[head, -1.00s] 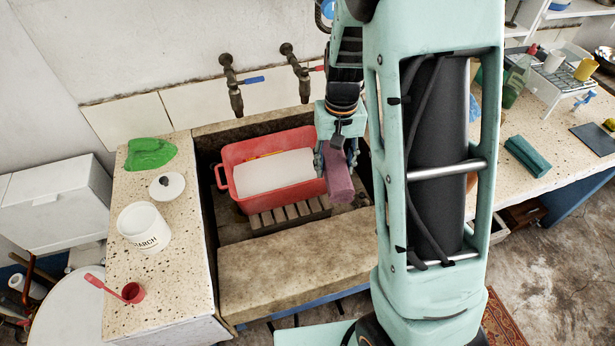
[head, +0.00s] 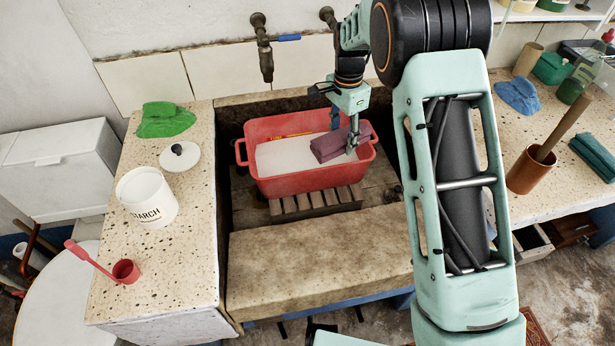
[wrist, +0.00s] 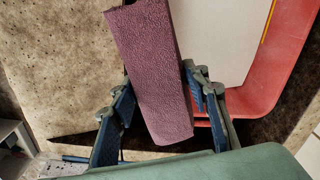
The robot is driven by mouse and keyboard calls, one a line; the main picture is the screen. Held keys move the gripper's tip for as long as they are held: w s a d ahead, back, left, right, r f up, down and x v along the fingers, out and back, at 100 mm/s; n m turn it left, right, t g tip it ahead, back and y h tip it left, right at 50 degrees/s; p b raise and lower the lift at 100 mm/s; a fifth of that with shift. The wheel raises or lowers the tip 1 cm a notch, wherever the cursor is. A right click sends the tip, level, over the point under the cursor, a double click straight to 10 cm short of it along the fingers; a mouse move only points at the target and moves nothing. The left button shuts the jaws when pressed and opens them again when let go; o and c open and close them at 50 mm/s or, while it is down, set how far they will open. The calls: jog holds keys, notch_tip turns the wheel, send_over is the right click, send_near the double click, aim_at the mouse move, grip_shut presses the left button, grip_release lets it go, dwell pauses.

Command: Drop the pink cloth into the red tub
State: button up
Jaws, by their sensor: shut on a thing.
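The pink cloth (head: 335,143), a folded mauve bundle, is held between the fingers of my gripper (head: 346,138). In the head view it appears over the right part of the red tub (head: 300,182). The wrist view shows the cloth (wrist: 152,75) between the two blue fingers, with the tub's red wall (wrist: 283,68) to its right; the exact height above the tub is hard to tell. The tub stands in the stone trough on a wooden slatted rack (head: 315,200) and has a flat white surface inside (head: 285,158).
A thin yellow thing lies along the tub's back wall. Brass taps (head: 263,48) hang above the trough. The left counter holds a green cloth (head: 165,120), a white lid (head: 180,157), a starch pot (head: 147,197) and a red scoop (head: 125,271). A copper pot (head: 525,172) stands on the right counter.

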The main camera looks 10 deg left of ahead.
jog(key=w+a+f+m+b, duration=0.1)
jog(key=a+f+m+b, duration=0.3)
jog(key=a+f, duration=0.3)
send_near(313, 167)
jog(key=s+f, duration=0.2)
jog(key=s+d+f, duration=0.1)
jog(key=s+f, duration=0.1)
jog(key=shift+s+d, duration=0.1)
jog(key=shift+s, duration=0.25)
jog(key=shift+f+b, duration=0.65)
jog(key=shift+f, duration=0.05)
jog(key=o, duration=0.8)
jog(key=shift+o, duration=1)
jog(key=shift+r, duration=0.1)
